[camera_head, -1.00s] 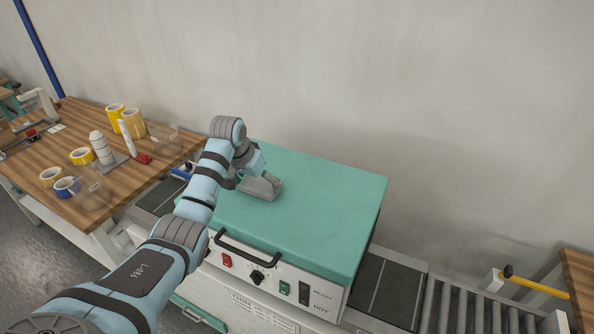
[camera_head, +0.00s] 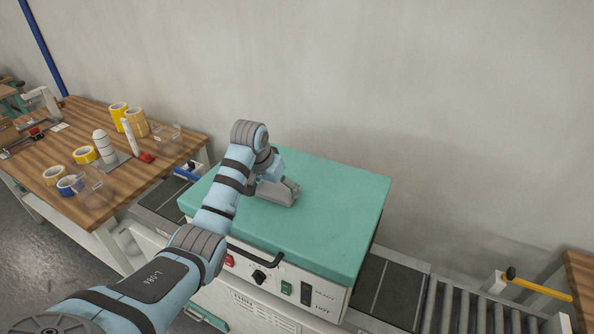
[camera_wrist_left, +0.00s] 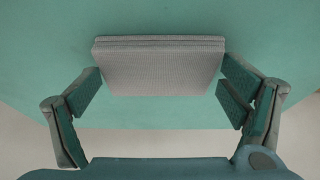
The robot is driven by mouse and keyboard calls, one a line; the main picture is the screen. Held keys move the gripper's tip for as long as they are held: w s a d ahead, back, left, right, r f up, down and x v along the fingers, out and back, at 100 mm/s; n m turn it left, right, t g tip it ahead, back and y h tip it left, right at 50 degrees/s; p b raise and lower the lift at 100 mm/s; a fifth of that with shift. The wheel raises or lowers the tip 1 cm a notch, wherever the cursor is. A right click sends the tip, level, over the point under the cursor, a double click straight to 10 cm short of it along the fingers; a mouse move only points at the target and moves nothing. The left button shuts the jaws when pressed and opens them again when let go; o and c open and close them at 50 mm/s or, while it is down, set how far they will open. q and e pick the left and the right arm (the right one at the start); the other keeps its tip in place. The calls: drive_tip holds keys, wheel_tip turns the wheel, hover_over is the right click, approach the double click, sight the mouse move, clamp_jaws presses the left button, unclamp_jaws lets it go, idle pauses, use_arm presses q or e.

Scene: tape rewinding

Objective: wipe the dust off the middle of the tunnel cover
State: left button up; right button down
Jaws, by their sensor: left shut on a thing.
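The tunnel cover (camera_head: 335,205) is the flat green top of the machine in the middle of the head view. No dust can be made out on it at this size. A grey cloth-like pad (camera_wrist_left: 160,66) is held between the fingers of my left gripper (camera_wrist_left: 160,88), against the green surface in the wrist view. In the head view the grey pad (camera_head: 277,193) lies at the left-middle part of the cover, with my left gripper (camera_head: 268,185) shut on it. Whether the pad presses on the cover is hard to tell. My right gripper is out of view.
The machine front has a dark handle (camera_head: 255,255) and switches. A roller conveyor (camera_head: 470,308) runs out to the right. A wooden table (camera_head: 60,150) with tape rolls (camera_head: 136,122) and a white bottle-like object (camera_head: 104,146) stands at the left. A pale wall is behind.

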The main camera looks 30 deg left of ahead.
sight(298, 200)
use_arm(q)
drive_tip(key=shift+d, duration=3.1)
drive_tip(key=shift+w+d+r, duration=0.1)
drive_tip(key=shift+d+r, duration=0.1)
drive_tip(key=shift+r, duration=0.35)
drive_tip(key=shift+d+r, duration=0.2)
drive_tip(key=shift+r, duration=3.2)
